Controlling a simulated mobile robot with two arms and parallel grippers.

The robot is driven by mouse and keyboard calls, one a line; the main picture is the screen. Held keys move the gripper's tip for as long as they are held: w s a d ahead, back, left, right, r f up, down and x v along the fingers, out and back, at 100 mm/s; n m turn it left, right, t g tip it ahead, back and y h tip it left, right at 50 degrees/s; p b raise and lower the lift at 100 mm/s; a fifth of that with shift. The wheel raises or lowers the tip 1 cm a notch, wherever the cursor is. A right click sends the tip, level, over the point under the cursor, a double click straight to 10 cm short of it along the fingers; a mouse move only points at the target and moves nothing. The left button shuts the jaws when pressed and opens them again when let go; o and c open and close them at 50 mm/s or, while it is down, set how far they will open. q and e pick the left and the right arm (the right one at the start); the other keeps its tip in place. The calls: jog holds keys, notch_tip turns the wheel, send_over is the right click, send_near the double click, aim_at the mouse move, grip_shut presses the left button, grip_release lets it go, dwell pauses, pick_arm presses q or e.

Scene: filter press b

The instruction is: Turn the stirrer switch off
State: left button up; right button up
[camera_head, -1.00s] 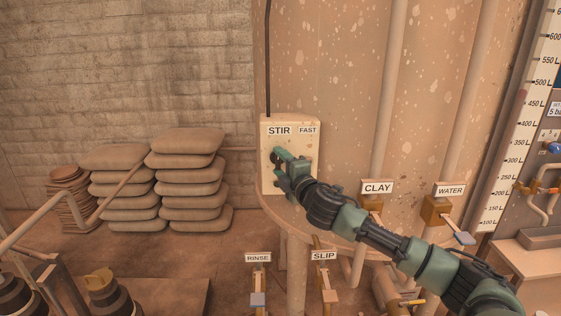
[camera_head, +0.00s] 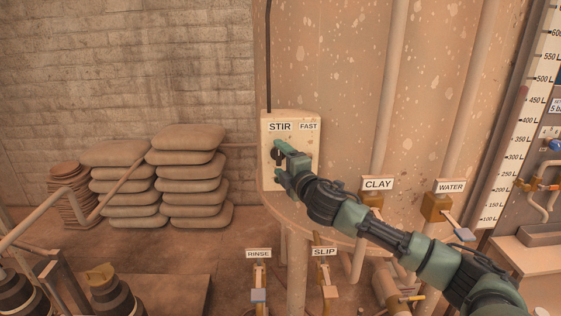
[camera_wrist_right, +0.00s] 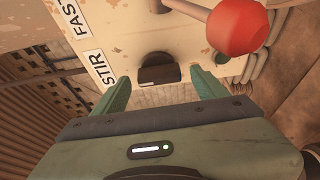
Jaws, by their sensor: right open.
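The pale switch box (camera_head: 306,170) carries the labels STIR and FAST. The black stirrer knob (camera_head: 277,155) sits under the STIR label; in the wrist view the knob (camera_wrist_right: 158,72) stands out from the box face. My right gripper (camera_head: 279,161) is open at the front of the box. In the wrist view its two green fingers (camera_wrist_right: 162,92) are apart, one on each side of the knob, with visible gaps. I cannot tell the exact depth of the fingertips. The gripper hides part of the box in the head view. My left gripper is not in view.
A red ball on a pale stem (camera_wrist_right: 238,27) stands close to the right finger in the wrist view. CLAY (camera_head: 377,184) and WATER (camera_head: 450,187) valves are at right, RINSE (camera_head: 258,254) and SLIP (camera_head: 324,252) below. Stacked sacks (camera_head: 188,180) lie at left.

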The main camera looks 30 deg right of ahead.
jog(key=shift+s+f, duration=0.2)
jog(key=shift+s, duration=0.25)
jog(key=s+a+b, duration=0.1)
jog(key=s+b, duration=0.3)
jog(key=s, duration=0.2)
jog(key=shift+s+a+r, duration=0.15)
jog(key=shift+s, duration=0.15)
